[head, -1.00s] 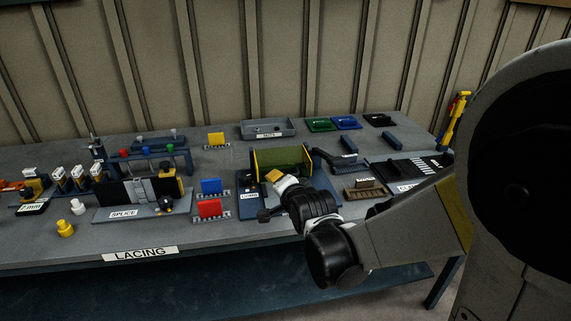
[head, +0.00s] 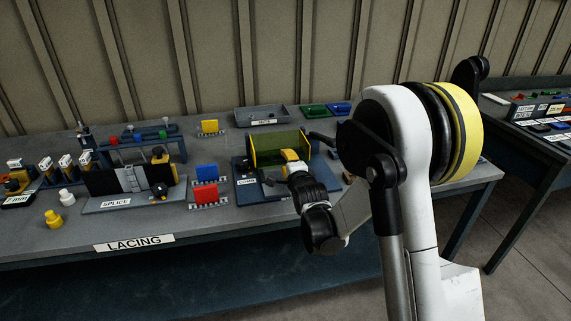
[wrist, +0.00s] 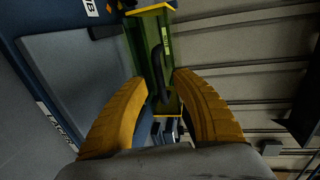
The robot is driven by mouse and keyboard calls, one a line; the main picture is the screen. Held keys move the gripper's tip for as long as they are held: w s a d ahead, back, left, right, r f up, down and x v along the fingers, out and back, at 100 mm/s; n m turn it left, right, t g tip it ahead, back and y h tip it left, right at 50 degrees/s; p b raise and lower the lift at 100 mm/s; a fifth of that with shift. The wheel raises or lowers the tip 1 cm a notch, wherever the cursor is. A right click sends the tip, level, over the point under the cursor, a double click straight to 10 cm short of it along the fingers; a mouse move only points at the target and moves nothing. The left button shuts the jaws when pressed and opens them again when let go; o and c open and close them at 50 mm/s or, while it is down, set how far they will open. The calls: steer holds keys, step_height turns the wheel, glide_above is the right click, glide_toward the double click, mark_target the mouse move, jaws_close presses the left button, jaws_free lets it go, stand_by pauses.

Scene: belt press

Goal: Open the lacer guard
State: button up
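The lacer guard (head: 265,147) is a see-through green cover with yellow edges on the blue lacer base (head: 243,168), near the middle of the bench. In the wrist view the guard (wrist: 140,47) shows its black bar handle (wrist: 157,62) on one face. My gripper (head: 290,157) is in front of the guard and hides part of it. In the wrist view my gripper's yellow fingers (wrist: 160,84) are spread, with the handle's near end between the tips. No firm contact shows. I cannot tell how far the guard is swung.
Blue (head: 205,172) and red (head: 207,194) blocks stand left of the lacer. The splice station (head: 115,203) is further left. A grey tray (head: 263,118) and green (head: 314,110) and blue (head: 340,108) trays lie behind. My arm hides the right part of the bench.

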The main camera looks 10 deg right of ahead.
steer(key=shift+x, duration=0.85)
jaws_close()
steer(key=shift+r, duration=0.1)
